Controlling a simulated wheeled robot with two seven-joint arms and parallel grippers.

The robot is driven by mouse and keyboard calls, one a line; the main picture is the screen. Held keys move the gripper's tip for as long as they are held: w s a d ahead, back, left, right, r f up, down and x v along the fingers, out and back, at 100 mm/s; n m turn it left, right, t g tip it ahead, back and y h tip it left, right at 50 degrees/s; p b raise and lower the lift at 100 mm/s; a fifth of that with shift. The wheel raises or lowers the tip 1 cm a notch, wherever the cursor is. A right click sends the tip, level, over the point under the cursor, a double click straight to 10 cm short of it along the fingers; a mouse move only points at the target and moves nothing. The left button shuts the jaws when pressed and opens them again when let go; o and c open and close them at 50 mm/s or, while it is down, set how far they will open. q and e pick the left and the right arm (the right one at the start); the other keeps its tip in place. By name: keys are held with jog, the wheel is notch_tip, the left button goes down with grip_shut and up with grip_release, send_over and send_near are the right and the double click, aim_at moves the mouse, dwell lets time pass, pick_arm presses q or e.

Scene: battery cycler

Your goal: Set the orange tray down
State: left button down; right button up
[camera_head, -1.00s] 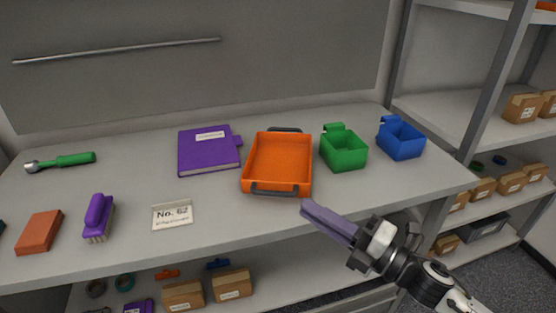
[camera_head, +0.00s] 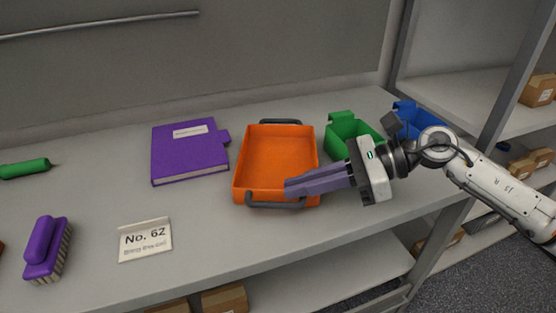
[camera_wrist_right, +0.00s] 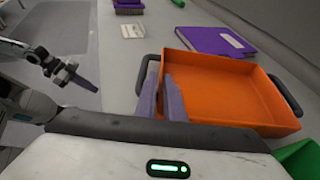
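The orange tray (camera_head: 277,160) rests flat on the grey table top, a dark handle at its back and another at its front (camera_head: 270,204). My right gripper (camera_head: 287,188) comes in from the right, its fingers at the tray's front right corner by the front handle. In the right wrist view, its two fingers (camera_wrist_right: 162,80) stand apart beside the tray (camera_wrist_right: 225,90) and close to the handle; whether they touch it I cannot tell. My left gripper (camera_wrist_right: 88,83) shows only in the right wrist view, away from the tray; its fingers overlap there.
A green bin (camera_head: 346,128) and a blue bin (camera_head: 422,120) stand right of the tray, partly behind my right arm. A purple book (camera_head: 188,150) lies left of it. A "No. 62" card (camera_head: 145,240) and purple brush (camera_head: 48,248) are front left. The table between card and tray is clear.

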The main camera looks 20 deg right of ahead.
aim_at(275, 190)
jog(key=p+x, duration=0.1)
jog(key=x, duration=0.3)
jog(key=shift+w+a, duration=0.2)
jog(key=shift+a, duration=0.1)
jog(key=shift+w+a+f, duration=0.1)
jog(key=shift+a+f, duration=0.1)
grip_shut()
jog(key=shift+r, duration=0.15)
dwell(1.0)
